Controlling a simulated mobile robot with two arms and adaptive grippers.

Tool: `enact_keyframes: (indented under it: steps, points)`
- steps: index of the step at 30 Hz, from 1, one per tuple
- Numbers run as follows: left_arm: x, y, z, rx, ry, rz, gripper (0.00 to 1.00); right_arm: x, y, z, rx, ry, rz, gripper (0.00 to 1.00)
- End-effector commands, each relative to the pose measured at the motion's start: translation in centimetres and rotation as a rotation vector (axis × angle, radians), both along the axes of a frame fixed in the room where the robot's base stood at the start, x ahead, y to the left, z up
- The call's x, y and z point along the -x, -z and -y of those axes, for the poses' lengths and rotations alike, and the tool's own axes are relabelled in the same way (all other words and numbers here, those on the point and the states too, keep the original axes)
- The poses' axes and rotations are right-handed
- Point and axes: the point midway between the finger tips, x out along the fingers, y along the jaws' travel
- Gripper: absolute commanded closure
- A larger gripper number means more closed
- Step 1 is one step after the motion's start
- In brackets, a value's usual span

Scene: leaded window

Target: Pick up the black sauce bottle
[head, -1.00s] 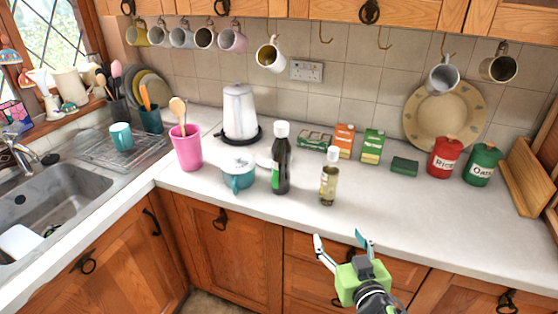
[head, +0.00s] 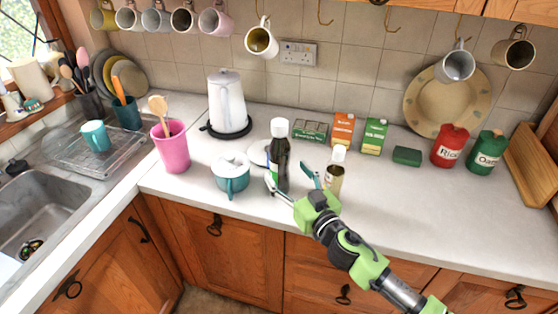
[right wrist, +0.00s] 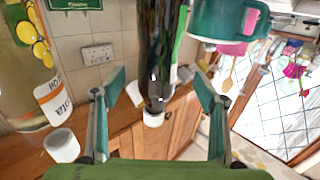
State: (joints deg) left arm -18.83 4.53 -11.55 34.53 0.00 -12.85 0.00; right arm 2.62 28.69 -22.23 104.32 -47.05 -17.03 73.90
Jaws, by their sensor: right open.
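The black sauce bottle (head: 281,158), dark with a white cap and a green label edge, stands upright on the counter. My right gripper (head: 287,173) is open just in front of it, one finger to each side of its lower part. The right wrist view is upside down; there the bottle (right wrist: 158,45) shows between the spread fingers of the gripper (right wrist: 159,82). I cannot tell whether either finger touches it. My left gripper is out of view.
A white-capped oil bottle (head: 334,178) stands close to the right of the gripper. Cartons (head: 343,131) stand behind. The counter front right is clear.

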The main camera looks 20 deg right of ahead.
Motion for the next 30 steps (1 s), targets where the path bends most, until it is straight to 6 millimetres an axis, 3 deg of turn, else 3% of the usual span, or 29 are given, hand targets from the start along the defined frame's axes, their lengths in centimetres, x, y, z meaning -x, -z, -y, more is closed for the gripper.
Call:
enact_keyframes:
  steps: [6, 8, 19, 29, 30]
  points:
    - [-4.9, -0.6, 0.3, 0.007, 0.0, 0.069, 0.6, -1.3, 0.0, -0.3, -0.001, 0.0, -0.001, 0.34]
    - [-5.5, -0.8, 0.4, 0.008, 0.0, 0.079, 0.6, -1.6, 0.1, -0.2, 0.0, 0.001, -0.001, 0.34]
    - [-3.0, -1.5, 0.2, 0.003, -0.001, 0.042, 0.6, -5.8, 0.6, -0.6, 0.0, 0.001, -0.001, 0.34]
    - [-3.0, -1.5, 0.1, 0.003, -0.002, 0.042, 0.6, -6.3, 0.7, -0.7, -0.001, 0.0, -0.001, 0.34]
    - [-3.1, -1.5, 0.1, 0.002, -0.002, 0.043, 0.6, -6.3, 0.7, -0.7, -0.001, 0.0, -0.001, 0.39]
